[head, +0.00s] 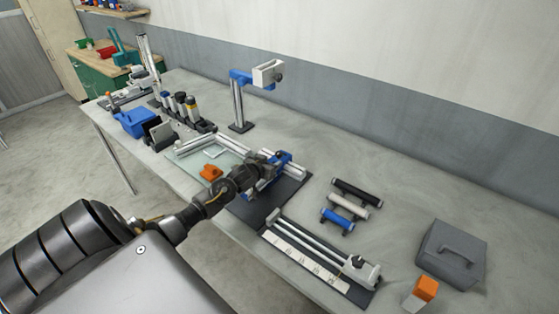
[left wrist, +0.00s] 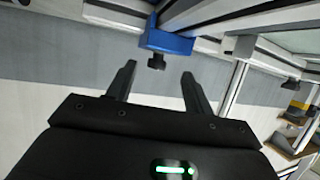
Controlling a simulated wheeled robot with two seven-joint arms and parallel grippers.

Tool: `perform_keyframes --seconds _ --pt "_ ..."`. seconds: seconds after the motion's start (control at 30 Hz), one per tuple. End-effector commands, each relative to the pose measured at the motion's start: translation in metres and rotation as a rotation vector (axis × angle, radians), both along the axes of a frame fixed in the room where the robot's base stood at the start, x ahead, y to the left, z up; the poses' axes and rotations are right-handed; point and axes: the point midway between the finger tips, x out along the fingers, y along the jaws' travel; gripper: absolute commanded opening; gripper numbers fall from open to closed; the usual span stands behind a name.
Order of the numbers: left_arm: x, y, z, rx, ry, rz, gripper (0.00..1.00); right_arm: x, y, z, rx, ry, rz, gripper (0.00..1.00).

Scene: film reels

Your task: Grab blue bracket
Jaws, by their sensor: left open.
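The blue bracket (head: 283,158) sits on silver rails at the middle of the bench, partly hidden by my left gripper (head: 262,168) in the head view. In the left wrist view the blue bracket (left wrist: 172,42) has a dark knob (left wrist: 156,62) pointing toward the hand. My left gripper (left wrist: 158,82) is open and empty there, its two fingers apart. The bracket and knob appear just beyond the fingertips, roughly in line with the gap. I cannot tell the exact distance. My right gripper is in neither view.
A blue-topped stand (head: 238,100) rises behind the rails. Black, white and blue handles (head: 337,221) lie to the right. A rail fixture (head: 318,262) is at the front edge. A grey case (head: 451,254) and an orange-topped block (head: 426,289) stand far right. A blue bin (head: 136,122) is left.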

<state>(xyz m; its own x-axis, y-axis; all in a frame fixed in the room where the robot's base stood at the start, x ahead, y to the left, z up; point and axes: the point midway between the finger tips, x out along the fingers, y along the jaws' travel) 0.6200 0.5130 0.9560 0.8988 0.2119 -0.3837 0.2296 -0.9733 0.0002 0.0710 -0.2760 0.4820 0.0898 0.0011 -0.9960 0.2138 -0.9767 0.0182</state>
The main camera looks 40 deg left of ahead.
Motion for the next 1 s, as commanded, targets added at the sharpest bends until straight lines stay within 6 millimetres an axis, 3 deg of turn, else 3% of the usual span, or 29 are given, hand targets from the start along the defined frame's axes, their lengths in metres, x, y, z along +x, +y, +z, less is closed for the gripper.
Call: perform_keyframes --seconds 0.17,0.5,0.87,1.0 --pt "0.005 0.001 0.001 0.000 0.000 0.000 0.52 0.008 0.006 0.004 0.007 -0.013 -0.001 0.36" --pt "0.043 0.008 -0.009 0.000 0.001 0.002 0.52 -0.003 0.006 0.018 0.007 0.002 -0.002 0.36" --pt "0.049 0.009 -0.013 0.000 0.000 0.001 0.52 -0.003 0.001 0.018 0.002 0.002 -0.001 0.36" --pt "0.049 0.009 -0.013 0.000 0.000 0.001 0.35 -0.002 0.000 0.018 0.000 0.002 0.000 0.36"
